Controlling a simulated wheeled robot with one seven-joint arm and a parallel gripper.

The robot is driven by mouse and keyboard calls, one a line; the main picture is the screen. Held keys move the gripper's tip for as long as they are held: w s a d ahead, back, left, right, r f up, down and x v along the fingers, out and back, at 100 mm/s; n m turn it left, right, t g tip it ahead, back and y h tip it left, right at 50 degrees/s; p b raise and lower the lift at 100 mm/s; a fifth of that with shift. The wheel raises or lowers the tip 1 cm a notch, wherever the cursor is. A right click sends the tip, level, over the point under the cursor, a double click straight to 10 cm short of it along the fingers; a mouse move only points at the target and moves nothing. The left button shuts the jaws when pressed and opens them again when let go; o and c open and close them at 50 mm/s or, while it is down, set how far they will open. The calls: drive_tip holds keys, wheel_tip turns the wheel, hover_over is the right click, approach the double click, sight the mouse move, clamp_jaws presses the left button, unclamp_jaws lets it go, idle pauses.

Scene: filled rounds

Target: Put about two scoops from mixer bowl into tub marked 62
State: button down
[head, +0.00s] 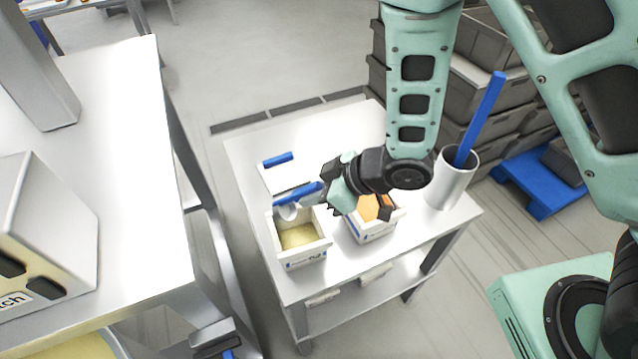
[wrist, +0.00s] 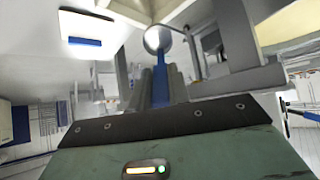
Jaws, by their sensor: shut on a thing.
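My gripper (head: 326,190) is shut on the blue handle of a scoop (head: 300,194). The scoop's pale round head is over the back of a white tub (head: 305,256) with pale yellow stuff in it. I cannot tell whether the scoop head is loaded. In the wrist view the scoop (wrist: 160,82) sticks out between the fingers (wrist: 160,92). A second white tub (head: 372,236) holds orange stuff, partly hidden behind my gripper. The tubs' labels are too small to read. A bowl with yellow stuff (head: 75,347), likely the mixer bowl, shows at the lower left, cut off.
A white lid or box with a blue strip (head: 278,159) lies behind the tubs. A white cylinder (head: 452,178) with a blue rod stands at the table's right. Grey crates (head: 490,50) are stacked beyond. A larger white table (head: 100,130) is at left, with a floor gap between.

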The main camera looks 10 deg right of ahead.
sight(301, 190)
drive_tip(key=shift+w+a+r+g+h+p, duration=0.35)
drive_tip(key=shift+a+r+h+p, duration=0.25)
drive_tip(key=shift+p, duration=1.35)
drive_tip(key=shift+w+a+r+g+h+p, duration=0.35)
drive_tip(key=shift+a+h+p, duration=0.3)
drive_tip(key=shift+p, duration=1.25)
drive_tip(key=h+p, duration=0.1)
drive_tip(key=p, duration=0.1)
drive_tip(key=a+h+p, duration=0.1)
drive_tip(key=p, duration=0.2)
drive_tip(key=shift+w+a+r+g+p, duration=0.25)
drive_tip(key=shift+w+r+g+p, duration=0.05)
drive_tip(key=shift+r+g, duration=0.1)
drive_tip(key=shift+a+f, duration=0.15)
drive_tip(key=shift+w+a+g+h, duration=0.1)
drive_tip(key=shift+a+g+h, duration=0.15)
drive_tip(key=shift+g+h, duration=0.1)
drive_tip(key=shift+w+a+r, duration=0.15)
drive_tip(key=shift+w+r, duration=0.05)
drive_tip(key=shift+w+a+h, duration=0.1)
drive_tip(key=shift+a+h, duration=0.25)
drive_tip(key=shift+h, duration=0.25)
drive_tip(key=shift+w+a+r+g+h+b, duration=0.2)
drive_tip(key=shift+a+r+g+h+b, duration=0.2)
drive_tip(key=shift+r+h, duration=0.1)
drive_tip(key=shift+w+a+r+g+h+b, duration=0.25)
drive_tip(key=shift+a+r+h+b, duration=0.1)
drive_tip(key=shift+r+h+b, duration=0.1)
